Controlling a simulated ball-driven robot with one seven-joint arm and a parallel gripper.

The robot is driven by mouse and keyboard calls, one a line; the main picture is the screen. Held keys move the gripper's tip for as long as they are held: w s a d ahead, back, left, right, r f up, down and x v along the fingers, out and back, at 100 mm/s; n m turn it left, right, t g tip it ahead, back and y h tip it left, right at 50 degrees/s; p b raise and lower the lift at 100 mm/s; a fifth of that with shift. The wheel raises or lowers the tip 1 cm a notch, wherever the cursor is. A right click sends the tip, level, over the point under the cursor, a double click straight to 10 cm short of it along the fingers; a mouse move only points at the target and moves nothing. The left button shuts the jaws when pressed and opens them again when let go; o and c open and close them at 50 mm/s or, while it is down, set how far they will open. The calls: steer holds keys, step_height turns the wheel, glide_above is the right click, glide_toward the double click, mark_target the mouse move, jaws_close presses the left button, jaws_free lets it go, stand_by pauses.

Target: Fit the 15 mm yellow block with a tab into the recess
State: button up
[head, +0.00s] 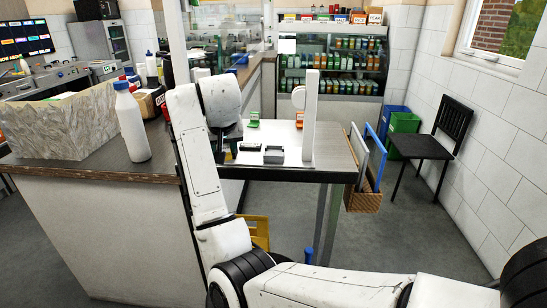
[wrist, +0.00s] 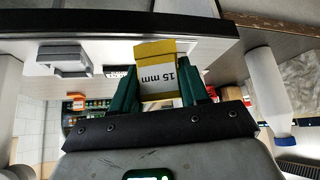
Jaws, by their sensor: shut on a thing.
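My gripper (wrist: 157,84) shows in the wrist view with its two green fingers shut on the yellow block (wrist: 156,52), which carries a "15 mm" label that reads upside down. I cannot make out the tab clearly. A grey U-shaped piece with an open notch (wrist: 65,50) lies on the white surface, apart from the block and to its left in the wrist view. In the head view a grey piece (head: 273,158) sits on the white board, right of my gripper (head: 231,153). My arm partly hides the gripper there, and the block is too small to tell.
A white upright post (head: 309,120) stands right of the grey piece. A black piece (head: 250,147) lies beside it. Green (head: 253,123) and orange (head: 299,121) pieces lie farther back. A white bottle (head: 131,125) and a marbled box (head: 62,125) stand on the counter at left.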

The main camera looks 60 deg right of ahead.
mark_target(275, 148)
steer(key=s+d+r+m+h, duration=0.1)
steer(key=s+d+r+m, duration=0.1)
steer(key=s+d+r, duration=0.2)
steer(key=s+d+r+m+g+h, duration=0.1)
steer(key=s+d+r, duration=0.3)
steer(key=d+r, duration=0.4)
step_height(275, 148, up, 3)
steer(key=shift+s+d+f+m+g+b, duration=0.1)
steer(key=shift+s+d+m+g+b, duration=0.2)
steer(key=shift+d+m+b, duration=0.1)
step_height(275, 148, down, 18)
steer(key=shift+a+r+b, duration=0.1)
steer(key=shift+r+b, duration=0.1)
steer(key=shift+b, duration=0.15)
steer(key=shift+c, duration=0.4)
steer(key=o, duration=1)
steer(key=shift+f, duration=0.1)
steer(key=shift+o, duration=1.2)
steer(key=v, duration=1.2)
steer(key=shift+a, duration=0.15)
